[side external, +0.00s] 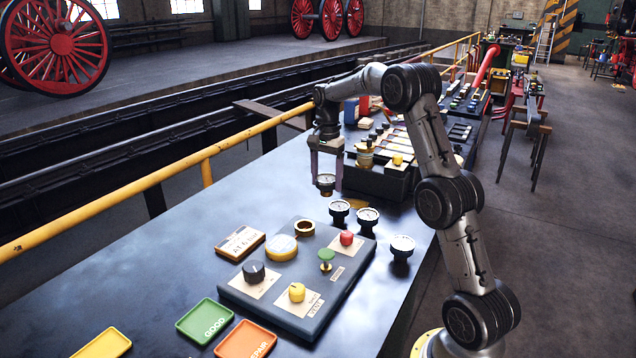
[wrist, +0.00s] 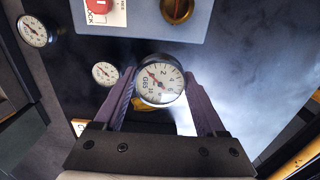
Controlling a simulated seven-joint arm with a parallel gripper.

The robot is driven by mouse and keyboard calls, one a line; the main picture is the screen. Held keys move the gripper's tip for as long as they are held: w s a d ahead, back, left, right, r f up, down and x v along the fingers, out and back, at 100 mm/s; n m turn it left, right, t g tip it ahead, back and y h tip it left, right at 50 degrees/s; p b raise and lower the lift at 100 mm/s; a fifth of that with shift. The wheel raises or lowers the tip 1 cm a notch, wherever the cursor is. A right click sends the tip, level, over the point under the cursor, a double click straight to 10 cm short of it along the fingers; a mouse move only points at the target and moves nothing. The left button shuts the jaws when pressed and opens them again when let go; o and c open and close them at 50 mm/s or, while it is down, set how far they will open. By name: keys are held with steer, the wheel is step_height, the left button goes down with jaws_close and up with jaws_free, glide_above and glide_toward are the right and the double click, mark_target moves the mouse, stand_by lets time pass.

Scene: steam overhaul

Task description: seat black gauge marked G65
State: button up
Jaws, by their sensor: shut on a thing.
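My gripper (side external: 326,185) is shut on the black gauge marked G65 (wrist: 162,82), which has a white dial. In the side external view this gauge (side external: 326,180) hangs upright above the bench, behind the control panel (side external: 232,291). An empty-looking brass ring socket (side external: 304,228) sits at the panel's back edge. The socket also shows at the top of the wrist view (wrist: 178,9), apart from the held gauge. The gauge's underside is hidden in the wrist view.
Three other gauges stand on the bench right of the held one: a near one (side external: 339,209), a middle one (side external: 367,217) and a right one (side external: 402,245). The panel carries a red button (side external: 346,238), green knob (side external: 326,256) and other controls. Bench left of the gripper is clear.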

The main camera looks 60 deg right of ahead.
steer(key=s+a+r, duration=0.2)
steer(key=s+a, duration=0.1)
steer(key=s, duration=0.1)
steer(key=shift+w+a+f, duration=0.85)
steer(key=shift+w+f, duration=0.15)
steer(key=shift+f, duration=0.1)
steer(key=shift+w+a+f, duration=0.9)
steer(key=shift+w+f, duration=0.05)
steer(key=shift+f, duration=0.1)
steer(key=shift+w+a+f, duration=0.85)
steer(key=shift+w+f, duration=0.15)
steer(key=shift+f, duration=0.1)
steer(key=shift+f, duration=1.25)
steer(key=o, duration=1.5)
step_height(320, 180, up, 7)
steer(key=shift+f, duration=0.2)
